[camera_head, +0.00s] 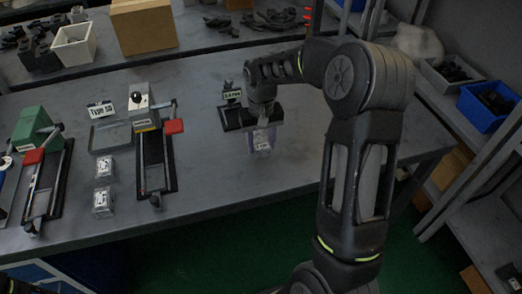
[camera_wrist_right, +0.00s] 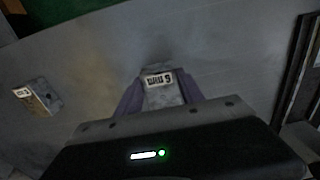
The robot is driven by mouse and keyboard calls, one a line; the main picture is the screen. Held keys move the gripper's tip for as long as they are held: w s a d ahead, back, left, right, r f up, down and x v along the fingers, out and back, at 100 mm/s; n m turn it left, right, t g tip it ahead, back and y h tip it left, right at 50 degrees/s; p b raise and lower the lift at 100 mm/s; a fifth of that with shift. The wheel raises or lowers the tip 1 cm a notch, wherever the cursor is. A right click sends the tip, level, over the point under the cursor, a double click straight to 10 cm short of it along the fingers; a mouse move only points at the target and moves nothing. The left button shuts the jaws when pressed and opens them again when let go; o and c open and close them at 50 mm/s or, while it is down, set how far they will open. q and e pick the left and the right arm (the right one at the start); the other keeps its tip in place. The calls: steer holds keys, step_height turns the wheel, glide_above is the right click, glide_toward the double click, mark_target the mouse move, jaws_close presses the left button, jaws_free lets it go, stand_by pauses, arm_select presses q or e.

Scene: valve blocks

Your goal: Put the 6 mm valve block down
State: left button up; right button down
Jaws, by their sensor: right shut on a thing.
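My right gripper (camera_head: 262,138) is over the table, right of the middle in the head view. Its purple fingers are shut on a clear-grey valve block (camera_head: 263,146) with a white label. The wrist view shows the gripper (camera_wrist_right: 162,88) with one finger on each side of the block (camera_wrist_right: 163,95), whose label carries a 6. The block is low over the table; I cannot tell whether it touches. My left gripper is not in view.
Two labelled clear blocks (camera_head: 103,200) (camera_head: 104,167) lie on the table at left. Beside them are a black fixture with a red handle (camera_head: 156,160) and a green one (camera_head: 36,130). Grey table (camera_head: 215,175) between fixture and gripper is clear.

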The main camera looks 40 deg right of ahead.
mark_target(261, 144)
steer(key=shift+f+p, duration=0.3)
steer(key=shift+f, duration=1.55)
steer(key=shift+f, duration=0.15)
steer(key=c, duration=0.7)
jaws_free()
step_height(261, 144, up, 12)
steer(key=shift+r+b, duration=0.2)
steer(key=shift+b, duration=0.3)
steer(key=shift+f, duration=0.1)
